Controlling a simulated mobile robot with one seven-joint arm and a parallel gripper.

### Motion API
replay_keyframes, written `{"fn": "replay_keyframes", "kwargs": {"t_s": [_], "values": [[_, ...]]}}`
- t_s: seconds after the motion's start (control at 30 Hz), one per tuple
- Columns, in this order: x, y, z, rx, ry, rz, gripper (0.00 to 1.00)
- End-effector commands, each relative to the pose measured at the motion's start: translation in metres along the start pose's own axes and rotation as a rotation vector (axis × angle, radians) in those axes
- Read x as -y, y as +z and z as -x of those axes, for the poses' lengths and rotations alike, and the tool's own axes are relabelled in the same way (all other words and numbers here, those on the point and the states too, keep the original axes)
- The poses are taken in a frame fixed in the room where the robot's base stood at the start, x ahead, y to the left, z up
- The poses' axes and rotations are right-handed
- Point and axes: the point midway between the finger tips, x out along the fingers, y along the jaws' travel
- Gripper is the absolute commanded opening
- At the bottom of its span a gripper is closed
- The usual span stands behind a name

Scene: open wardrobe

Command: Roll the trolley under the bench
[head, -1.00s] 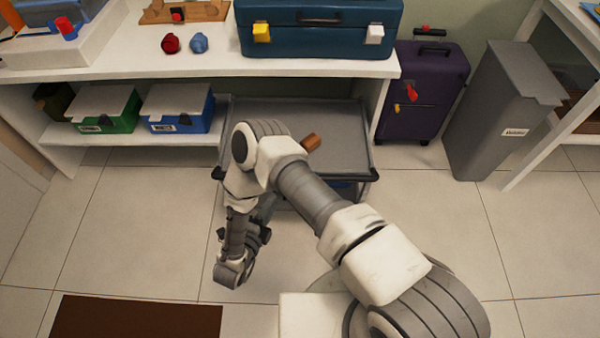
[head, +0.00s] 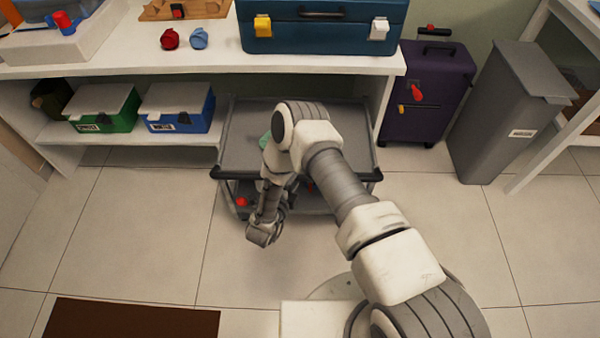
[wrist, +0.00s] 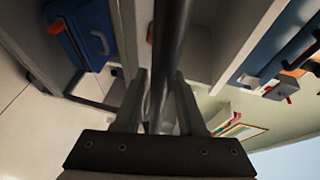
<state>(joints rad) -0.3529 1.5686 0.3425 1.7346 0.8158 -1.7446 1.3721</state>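The grey trolley (head: 238,155) has a flat top tray with a raised rim and a dark handle (head: 352,176) along its near edge. Its rear part is under the bench (head: 150,70), and its near part sticks out in front. In the wrist view, the fingers of my gripper (wrist: 162,100) stand apart on both sides of a dark round bar (wrist: 168,50), which looks like the trolley handle. Narrow gaps seem to show beside the bar.
A green item (head: 265,141) is on the tray and a red one (head: 242,202) low on the trolley. Green (head: 103,108) and blue (head: 177,108) boxes stand left, a purple suitcase (head: 425,95) and grey bin (head: 505,115) right. The floor in front is clear except a brown mat (head: 130,318).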

Motion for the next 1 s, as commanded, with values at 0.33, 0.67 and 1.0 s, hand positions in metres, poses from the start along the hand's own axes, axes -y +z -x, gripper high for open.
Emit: {"fn": "replay_keyframes", "kwargs": {"t_s": [0.33,0.67,1.0], "values": [[0.001,0.000,-0.024,0.000,-0.001,-0.001,0.40],[0.001,0.000,-0.023,0.000,-0.001,0.000,0.14],[0.001,0.000,-0.023,0.000,0.000,0.000,0.00]]}}
